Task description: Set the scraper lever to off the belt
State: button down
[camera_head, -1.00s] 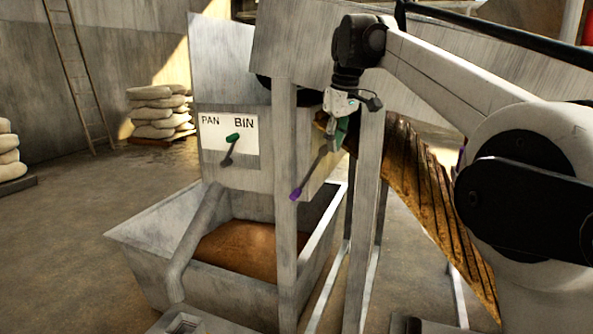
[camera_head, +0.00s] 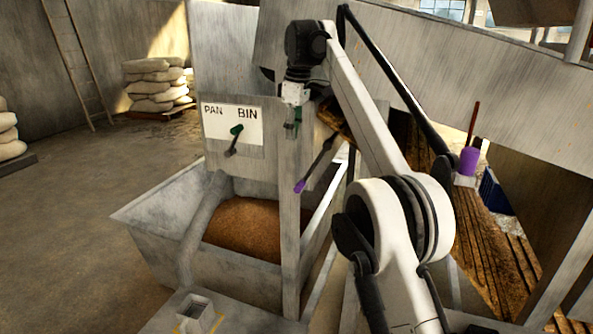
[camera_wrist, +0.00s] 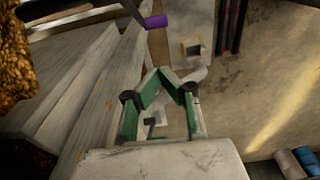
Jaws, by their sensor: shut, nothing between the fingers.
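A dark lever with a purple grip (camera_head: 299,186) sticks out beside the grey post, slanting down and left from near the belt head; I take it for the scraper lever. In the wrist view its purple grip (camera_wrist: 156,21) is at the top, beyond my fingertips. The brown ribbed belt (camera_head: 480,225) runs at the right behind my arm. My gripper (camera_head: 294,125) hangs above the purple grip, apart from it. In the wrist view its green fingers (camera_wrist: 164,73) meet at the tips with nothing between them.
A green-knobbed lever (camera_head: 235,133) sits on a white PAN/BIN plate (camera_head: 213,125). Below is a grey trough (camera_head: 150,227) holding brown grain (camera_head: 245,228). The grey post (camera_head: 290,235) stands close by my gripper. A purple cylinder with a reddish rod (camera_head: 468,162) is at the right.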

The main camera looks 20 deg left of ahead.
aim_at(313, 166)
jog(key=shift+a+f, duration=0.1)
jog(key=shift+a, duration=0.1)
dwell(0.3)
jog(key=shift+s+d+f+b, duration=0.1)
jog(key=shift+d+f+b, duration=0.25)
jog(key=shift+f, duration=1.8)
jog(key=shift+w+d+f+b, duration=0.15)
jog(key=shift+f+b, duration=0.3)
jog(key=shift+f, duration=1.75)
jog(key=shift+s+d+f+b, duration=0.15)
jog(key=shift+d+f+b, duration=0.2)
jog(key=shift+f, duration=1.8)
jog(key=shift+a, duration=0.1)
